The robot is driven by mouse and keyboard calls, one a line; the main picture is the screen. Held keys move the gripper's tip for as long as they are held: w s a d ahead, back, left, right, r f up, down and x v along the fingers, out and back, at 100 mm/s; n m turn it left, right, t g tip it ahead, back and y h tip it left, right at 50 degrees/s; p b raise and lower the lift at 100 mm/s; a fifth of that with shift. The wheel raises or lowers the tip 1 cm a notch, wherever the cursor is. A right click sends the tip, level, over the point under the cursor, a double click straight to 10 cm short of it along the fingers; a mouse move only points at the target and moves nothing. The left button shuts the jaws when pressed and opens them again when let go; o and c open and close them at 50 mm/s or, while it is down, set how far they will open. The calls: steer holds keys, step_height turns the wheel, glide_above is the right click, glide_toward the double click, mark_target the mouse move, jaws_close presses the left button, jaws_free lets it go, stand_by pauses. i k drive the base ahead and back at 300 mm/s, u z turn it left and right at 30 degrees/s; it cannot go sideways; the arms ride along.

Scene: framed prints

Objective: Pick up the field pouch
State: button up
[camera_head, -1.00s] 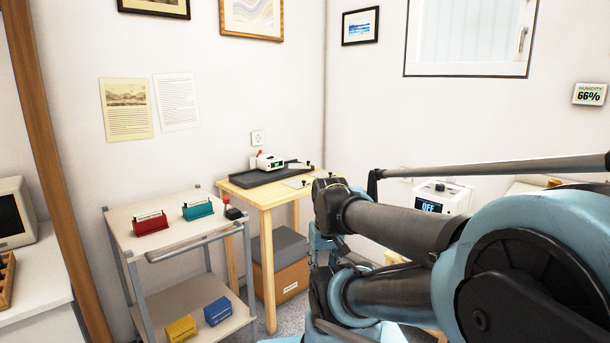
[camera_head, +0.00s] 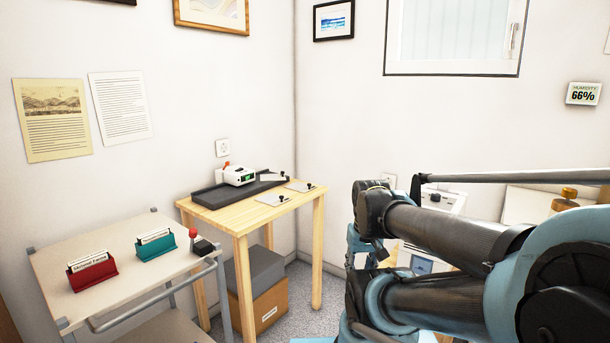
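I cannot pick out a field pouch in the head view. Links of my own arm fill the lower right and hide part of the room behind them. My gripper's fingers do not show, so I cannot see whether it is open or holding anything.
A cart (camera_head: 133,286) at left bears a red card holder (camera_head: 92,273), a teal card holder (camera_head: 156,246) and a small dark item with a red top. A wooden table (camera_head: 238,222) bears a dark tray (camera_head: 208,198) and a white device (camera_head: 238,175). Boxes (camera_head: 268,308) stand below.

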mark_target(269, 177)
steer(key=u, duration=0.05)
steer(key=i, duration=1.35)
steer(key=u, duration=0.5)
